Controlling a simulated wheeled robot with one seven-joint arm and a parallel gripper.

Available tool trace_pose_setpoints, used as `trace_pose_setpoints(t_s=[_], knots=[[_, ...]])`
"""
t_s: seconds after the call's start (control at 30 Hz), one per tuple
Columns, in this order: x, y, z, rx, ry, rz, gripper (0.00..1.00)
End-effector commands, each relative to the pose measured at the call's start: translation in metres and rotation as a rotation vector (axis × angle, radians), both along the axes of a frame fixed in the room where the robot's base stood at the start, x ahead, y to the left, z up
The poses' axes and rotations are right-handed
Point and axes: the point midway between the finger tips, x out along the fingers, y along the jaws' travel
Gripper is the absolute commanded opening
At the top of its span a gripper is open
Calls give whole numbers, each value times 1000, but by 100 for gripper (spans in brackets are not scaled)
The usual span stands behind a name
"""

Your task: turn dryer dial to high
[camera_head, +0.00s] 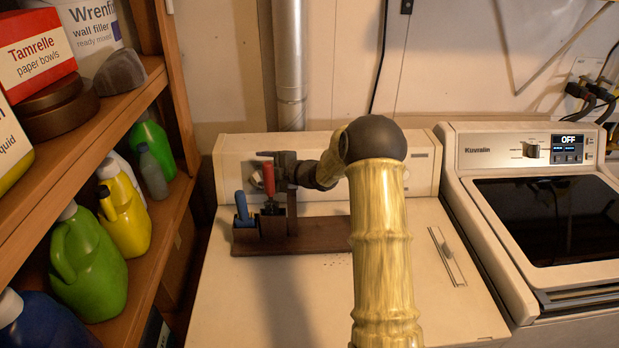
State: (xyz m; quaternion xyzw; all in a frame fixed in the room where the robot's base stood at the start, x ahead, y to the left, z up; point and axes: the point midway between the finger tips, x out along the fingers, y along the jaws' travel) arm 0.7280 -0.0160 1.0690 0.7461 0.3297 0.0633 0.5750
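The dryer is the white appliance (310,300) in the middle, with an upright control panel (235,150) along its back. A round pale knob (256,180), which looks like its dial, shows only in part at the left of the panel. My gripper (268,167) is in front of the panel at this knob, at the end of my arm, which reaches in from the front. The gripper and a red-handled tool cover most of the knob. I cannot tell whether the fingers touch it or how far apart they are. The dial's setting is not readable.
A wooden rack (325,236) with a red-handled tool (268,180) and a blue-handled tool (242,206) stands on the dryer below my gripper. A second machine (460,190), its display (570,140) reading OFF, stands at right. Shelves (150,235) with bottles stand close at left.

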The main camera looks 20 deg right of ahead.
Motion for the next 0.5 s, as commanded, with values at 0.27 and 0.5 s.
trace_pose_setpoints(t_s=[0.27,0.5], knots=[[-14,-10,-1,-4,7,-2,70],[-25,-19,0,-6,9,-1,70]])
